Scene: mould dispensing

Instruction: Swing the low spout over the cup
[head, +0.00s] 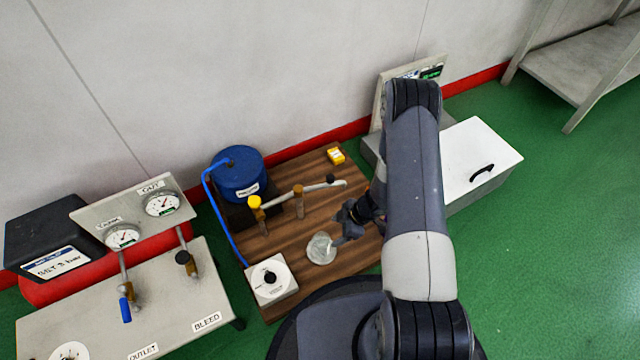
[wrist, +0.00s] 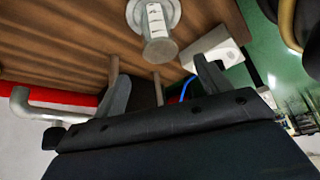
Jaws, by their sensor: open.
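The clear cup (head: 321,248) stands on the brown wooden board; the wrist view shows it at the top with a marked strip (wrist: 155,22). A pale metal spout (head: 318,186) runs right from a brass fitting with a yellow knob (head: 254,202), past a second brass fitting (head: 299,192), to a bent end with a black knob (head: 330,178). In the wrist view its bent pipe (wrist: 50,112) is at the left edge. My gripper (head: 343,226) is open, just right of the cup in the head view; its fingers (wrist: 160,75) show nothing between them.
A blue pot (head: 238,173) with a blue hose stands at the board's back left. A gauge panel stands left, a white lidded box (head: 480,160) right.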

